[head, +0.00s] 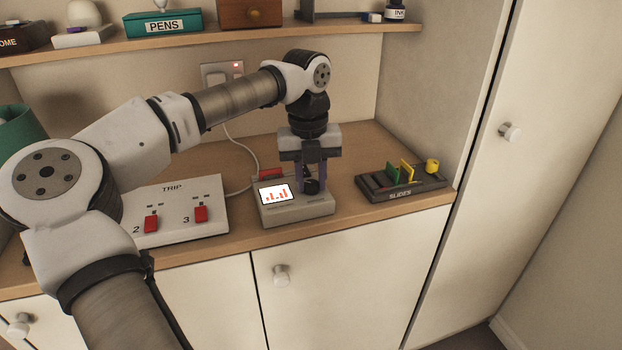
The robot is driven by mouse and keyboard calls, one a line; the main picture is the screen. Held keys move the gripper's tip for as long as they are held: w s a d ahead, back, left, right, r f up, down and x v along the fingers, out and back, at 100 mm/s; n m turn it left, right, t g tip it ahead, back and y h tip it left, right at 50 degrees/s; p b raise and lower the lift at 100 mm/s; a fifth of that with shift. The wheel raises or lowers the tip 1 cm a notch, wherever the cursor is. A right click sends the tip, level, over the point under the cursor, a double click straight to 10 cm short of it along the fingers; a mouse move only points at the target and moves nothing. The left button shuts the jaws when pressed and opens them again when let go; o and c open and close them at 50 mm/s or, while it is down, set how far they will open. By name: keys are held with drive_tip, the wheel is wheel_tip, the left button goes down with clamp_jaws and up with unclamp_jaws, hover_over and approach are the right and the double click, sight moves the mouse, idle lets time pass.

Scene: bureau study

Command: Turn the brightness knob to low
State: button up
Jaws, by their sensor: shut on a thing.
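A grey device (297,212) with a small lit screen (275,194) sits on the wooden counter. The screen shows red bars. A dark knob (311,187) stands on the device's top, to the right of the screen. My gripper (311,188) points straight down over it, with its purple-grey fingers on either side of the knob, shut on it. The fingers partly hide the knob, and I cannot read its setting or any label by it.
A white panel marked TRIP (185,205) with red switches lies to the left. A dark SLIDES rack (400,186) with coloured pieces lies to the right. A shelf (210,40) with a green PENS box (164,23) runs above the counter. A cable (238,150) runs behind the device.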

sight(308, 183)
idle(0.4)
drive_tip(key=o, duration=1)
drive_tip(key=shift+r, duration=0.1)
drive_tip(key=r, duration=1.3)
drive_tip(key=shift+a+r, duration=0.25)
drive_tip(key=shift+r, duration=0.1)
